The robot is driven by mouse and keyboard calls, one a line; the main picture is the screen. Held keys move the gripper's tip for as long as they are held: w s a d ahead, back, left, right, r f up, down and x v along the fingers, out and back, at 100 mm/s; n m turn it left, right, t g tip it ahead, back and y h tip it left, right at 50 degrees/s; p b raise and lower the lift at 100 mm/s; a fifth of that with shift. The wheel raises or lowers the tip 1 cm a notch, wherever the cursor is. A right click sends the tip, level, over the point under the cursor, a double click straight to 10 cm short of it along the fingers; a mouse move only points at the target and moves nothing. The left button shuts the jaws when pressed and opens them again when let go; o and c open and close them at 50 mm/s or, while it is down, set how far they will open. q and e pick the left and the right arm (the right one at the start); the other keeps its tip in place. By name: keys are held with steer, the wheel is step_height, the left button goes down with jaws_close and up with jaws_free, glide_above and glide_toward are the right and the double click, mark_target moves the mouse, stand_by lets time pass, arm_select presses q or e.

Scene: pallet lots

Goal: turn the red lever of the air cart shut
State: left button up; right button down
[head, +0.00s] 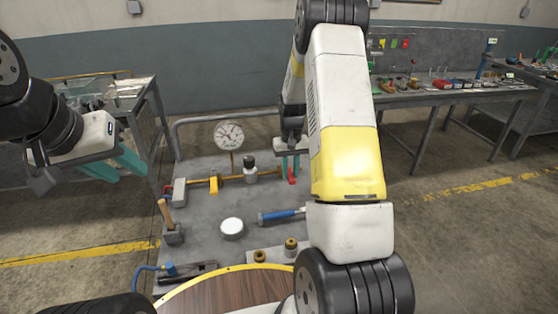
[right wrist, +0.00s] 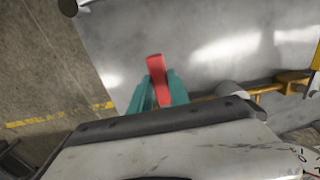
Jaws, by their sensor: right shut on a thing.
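The air cart (head: 205,208) is a grey flat top with a brass pipe (head: 235,179) along it and a round dial gauge (head: 229,134) above. The red lever (head: 291,175) is at the right end of the pipe. My right gripper (head: 291,165) reaches down over it, and its teal fingers are shut on the lever. In the right wrist view the red lever (right wrist: 156,78) stands up between the two teal fingers (right wrist: 160,90). Its lower part is hidden. My left gripper (head: 122,166) is off the cart to the left, open and empty.
A yellow lever (head: 213,184) sits on the same pipe. A hammer (head: 167,216), a white tin (head: 231,228), a blue-handled tool (head: 280,214) and brass fittings (head: 290,244) lie on the cart. A workbench (head: 450,95) stands behind right. A wire-sided trolley (head: 145,108) stands left.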

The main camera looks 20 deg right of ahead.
steer(key=shift+w+a+r, duration=0.1)
steer(key=shift+w, duration=0.05)
steer(key=c, duration=1.2)
jaws_free()
steer(key=shift+c, duration=0.2)
step_height(320, 180, up, 8)
steer(key=shift+f, duration=0.15)
step_height(320, 180, up, 10)
steer(key=t, duration=0.2)
glide_above(289, 174)
steer(key=s+a, duration=0.3)
steer(key=s, duration=0.2)
steer(key=s+a+r+t+y, duration=0.1)
steer(key=s+r, duration=0.4)
steer(key=s, duration=0.6)
steer(key=s+a+r+n+t+y, duration=0.1)
steer(key=s+a+r+t, duration=0.2)
steer(key=s, duration=0.8)
steer(key=a+r, duration=0.2)
steer(key=a, duration=0.1)
steer(key=shift+s+r, duration=0.35)
steer(key=shift+r, duration=0.05)
